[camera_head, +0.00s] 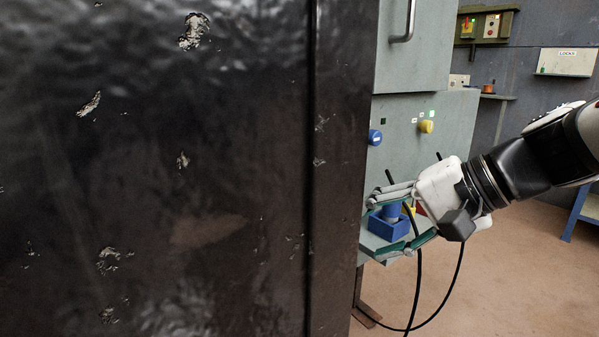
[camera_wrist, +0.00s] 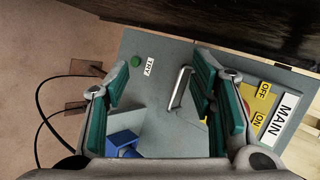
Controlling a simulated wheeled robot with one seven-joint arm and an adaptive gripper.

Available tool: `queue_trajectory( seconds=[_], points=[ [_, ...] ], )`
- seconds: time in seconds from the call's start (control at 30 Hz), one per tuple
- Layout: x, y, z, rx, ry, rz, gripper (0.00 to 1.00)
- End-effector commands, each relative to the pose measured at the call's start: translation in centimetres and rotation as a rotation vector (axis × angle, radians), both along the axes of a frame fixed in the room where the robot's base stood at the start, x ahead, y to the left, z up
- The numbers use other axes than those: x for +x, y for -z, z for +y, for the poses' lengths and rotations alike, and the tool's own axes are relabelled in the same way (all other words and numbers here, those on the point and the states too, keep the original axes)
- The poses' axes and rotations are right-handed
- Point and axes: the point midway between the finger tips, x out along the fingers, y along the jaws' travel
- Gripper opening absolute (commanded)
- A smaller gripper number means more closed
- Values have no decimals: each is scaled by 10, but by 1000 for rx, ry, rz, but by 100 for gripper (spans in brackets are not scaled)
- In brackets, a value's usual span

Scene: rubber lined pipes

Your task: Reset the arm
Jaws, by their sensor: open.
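My gripper (camera_head: 393,222) reaches in from the right in the head view, in front of a grey cabinet (camera_head: 447,106). Its fingers are spread around the area of a blue box-like holder (camera_head: 388,229) with a blue cylinder (camera_head: 390,212) standing in it. I cannot tell whether the fingers touch them. In the wrist view the two teal-padded fingers (camera_wrist: 160,105) stand wide apart with nothing between their pads. Beyond them are the cabinet's face (camera_wrist: 158,45), a metal handle (camera_wrist: 180,87) and part of the blue holder (camera_wrist: 122,143).
A large dark, chipped panel (camera_head: 180,170) fills the left of the head view, close to the gripper. A blue knob (camera_head: 375,137) and a yellow knob (camera_head: 426,126) stick out of the cabinet. Black cables hang below my gripper. Floor (camera_head: 520,270) at lower right is open.

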Motion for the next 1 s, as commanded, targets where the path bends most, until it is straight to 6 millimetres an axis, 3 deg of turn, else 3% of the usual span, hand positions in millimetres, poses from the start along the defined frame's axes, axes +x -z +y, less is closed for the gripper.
queue_trajectory(
  seconds=[0.1,0.2,0.4,0.6,0.67,1.0],
  points=[
    [-50,18,-1,-230,-94,-9,51],
    [-80,30,-14,-414,-150,-32,51],
    [-113,41,-43,-685,-210,-101,51],
    [-129,40,-69,-887,-238,-183,51],
    [-132,39,-76,-942,-244,-209,51],
    [-219,78,-78,-881,-381,134,51]
  ],
)
